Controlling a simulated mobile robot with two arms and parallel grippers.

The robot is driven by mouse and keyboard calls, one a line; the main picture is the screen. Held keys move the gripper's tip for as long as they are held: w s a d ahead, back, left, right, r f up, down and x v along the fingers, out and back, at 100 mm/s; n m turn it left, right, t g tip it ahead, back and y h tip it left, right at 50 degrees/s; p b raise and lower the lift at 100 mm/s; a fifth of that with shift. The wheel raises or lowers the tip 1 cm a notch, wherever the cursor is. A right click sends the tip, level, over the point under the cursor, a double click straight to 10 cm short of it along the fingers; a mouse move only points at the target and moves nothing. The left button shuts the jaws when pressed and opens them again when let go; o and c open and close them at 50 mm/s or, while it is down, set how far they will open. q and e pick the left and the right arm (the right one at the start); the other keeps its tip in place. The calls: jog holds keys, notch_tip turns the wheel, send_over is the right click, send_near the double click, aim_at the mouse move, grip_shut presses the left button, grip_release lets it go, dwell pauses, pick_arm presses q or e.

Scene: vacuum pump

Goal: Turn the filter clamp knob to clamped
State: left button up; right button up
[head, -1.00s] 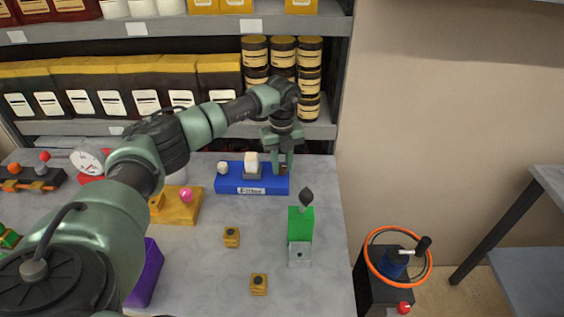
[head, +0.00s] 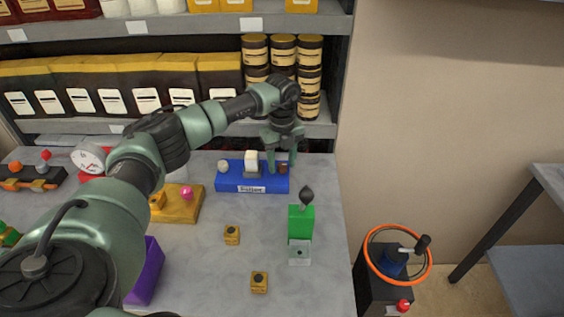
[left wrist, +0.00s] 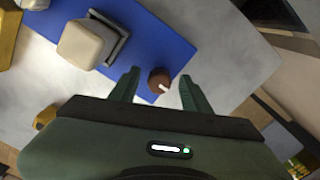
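The blue filter base (head: 230,184), marked "Filter", lies at the back of the table. Its small round brown knob (head: 283,169) is at the right end. In the left wrist view the knob (left wrist: 158,79) has a white pointer mark towards the lower right. My left gripper (head: 280,166) points down over that end, its fingers spread. In the left wrist view the fingers (left wrist: 160,82) stand on either side of the knob with gaps; whether they are down at its height I cannot tell. My right gripper is not in view.
A cream block (head: 251,161) and a pale round knob (head: 223,166) are on the base left of the brown knob. A green block (head: 301,223) with a dark-tipped lever stands in front. Shelves with jars (head: 309,75) rise behind.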

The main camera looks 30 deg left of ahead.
aim_at(282, 164)
pick_arm(q)
jog(key=shift+r, duration=0.1)
notch_tip(282, 164, up, 6)
jog(key=shift+r+b, duration=0.15)
jog(key=shift+b, duration=0.6)
jog(key=shift+r, duration=0.7)
